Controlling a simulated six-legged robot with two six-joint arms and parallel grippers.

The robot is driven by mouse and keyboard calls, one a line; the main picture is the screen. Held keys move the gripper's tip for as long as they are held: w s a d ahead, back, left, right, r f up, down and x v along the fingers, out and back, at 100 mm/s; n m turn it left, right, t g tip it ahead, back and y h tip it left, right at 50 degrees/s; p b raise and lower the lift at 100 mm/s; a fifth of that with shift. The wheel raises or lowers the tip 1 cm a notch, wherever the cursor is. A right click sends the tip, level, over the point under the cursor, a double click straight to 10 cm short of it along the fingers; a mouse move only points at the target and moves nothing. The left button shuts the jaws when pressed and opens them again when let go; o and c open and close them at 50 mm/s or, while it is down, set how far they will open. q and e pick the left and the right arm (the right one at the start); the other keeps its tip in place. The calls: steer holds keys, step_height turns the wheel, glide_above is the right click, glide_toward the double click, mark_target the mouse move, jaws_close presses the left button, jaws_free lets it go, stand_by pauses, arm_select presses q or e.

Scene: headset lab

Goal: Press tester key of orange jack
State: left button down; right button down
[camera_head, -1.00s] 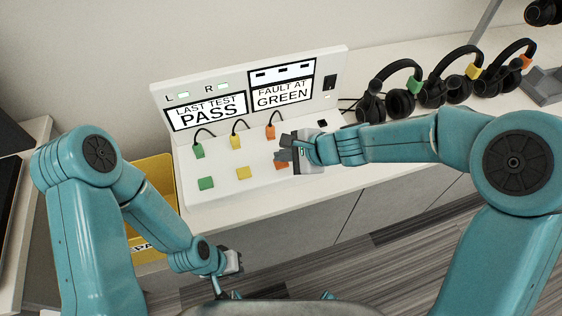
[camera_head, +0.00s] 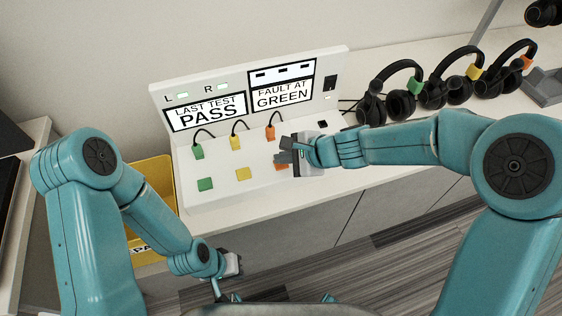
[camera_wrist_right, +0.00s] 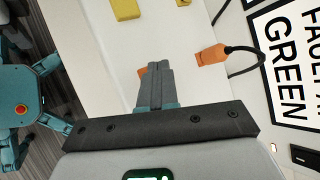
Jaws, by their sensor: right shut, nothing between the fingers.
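The white tester (camera_head: 222,188) stands on the counter with green, yellow and orange jacks, each above a square key of its colour. The orange jack (camera_head: 270,132) has a cable and also shows in the right wrist view (camera_wrist_right: 212,55). The orange key (camera_head: 281,166) is partly hidden by my right gripper (camera_head: 278,157). In the right wrist view the shut, empty fingers (camera_wrist_right: 154,72) cover most of the orange key (camera_wrist_right: 142,72). I cannot tell whether they touch it. My left gripper (camera_head: 232,265) hangs low in front of the counter; its jaws are unclear.
The green key (camera_head: 205,184) and yellow key (camera_head: 243,174) lie left of the orange one. The signs (camera_head: 207,109) read "LAST TEST PASS" and "FAULT AT GREEN". Several headsets (camera_head: 400,95) stand at the right. A yellow bin (camera_head: 152,172) is left of the tester.

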mark_target(284, 166)
steer(key=shift+f, duration=0.15)
stand_by(0.3)
steer(key=shift+r+p, duration=0.65)
steer(key=shift+r, duration=0.25)
step_height(284, 166, up, 5)
steer(key=p, duration=0.4)
steer(key=shift+p, duration=0.35)
